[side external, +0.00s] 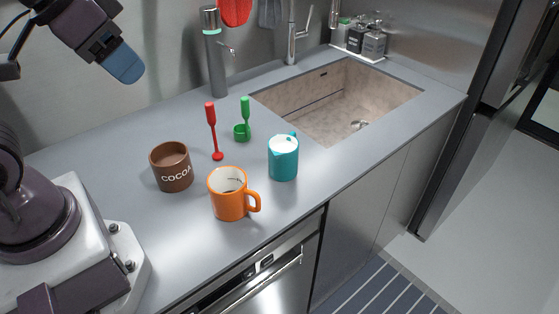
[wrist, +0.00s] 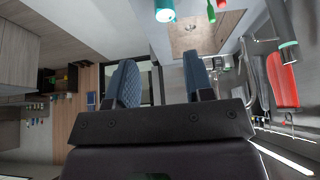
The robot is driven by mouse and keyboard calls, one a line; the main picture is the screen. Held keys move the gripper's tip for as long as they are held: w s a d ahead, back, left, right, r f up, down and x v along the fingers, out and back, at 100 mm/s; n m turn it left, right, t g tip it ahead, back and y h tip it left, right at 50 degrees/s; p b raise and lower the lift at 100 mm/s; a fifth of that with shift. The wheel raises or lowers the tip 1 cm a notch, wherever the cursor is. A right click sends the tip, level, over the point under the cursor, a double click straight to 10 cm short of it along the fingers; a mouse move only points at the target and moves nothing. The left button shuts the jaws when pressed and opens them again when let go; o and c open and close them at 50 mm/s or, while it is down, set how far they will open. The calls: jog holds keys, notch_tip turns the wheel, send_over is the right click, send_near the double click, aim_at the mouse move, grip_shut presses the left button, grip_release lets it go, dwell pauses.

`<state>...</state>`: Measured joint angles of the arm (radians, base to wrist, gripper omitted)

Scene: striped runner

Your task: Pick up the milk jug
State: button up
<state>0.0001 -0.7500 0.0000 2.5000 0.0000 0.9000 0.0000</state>
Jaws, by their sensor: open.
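The milk jug (side external: 284,160) is teal with a white inside and a small spout. It stands upright on the grey counter, right of the orange mug and near the sink's front left corner. A teal, white-mouthed vessel at the top edge of the wrist view (wrist: 165,10) looks like the jug, partly cut off. My gripper (side external: 122,64) is high at the upper left in the side view, well above and away from the jug. In the wrist view its two blue padded fingers (wrist: 162,82) are spread apart with nothing between them.
An orange mug (side external: 229,196) stands close left of the jug, a brown COCOA cup (side external: 171,168) further left. A tall dispenser (side external: 215,60) and the sink (side external: 325,105) lie beyond.

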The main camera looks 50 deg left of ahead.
dwell(0.4)
jog(key=o, duration=0.5)
jog(key=shift+o, duration=0.2)
jog(key=m+g, duration=0.6)
jog(key=m, duration=0.7)
send_over(292, 133)
notch_tip(292, 133, down, 24)
jog(key=shift+w+d+r, duration=0.1)
jog(key=shift+f, duration=2.7)
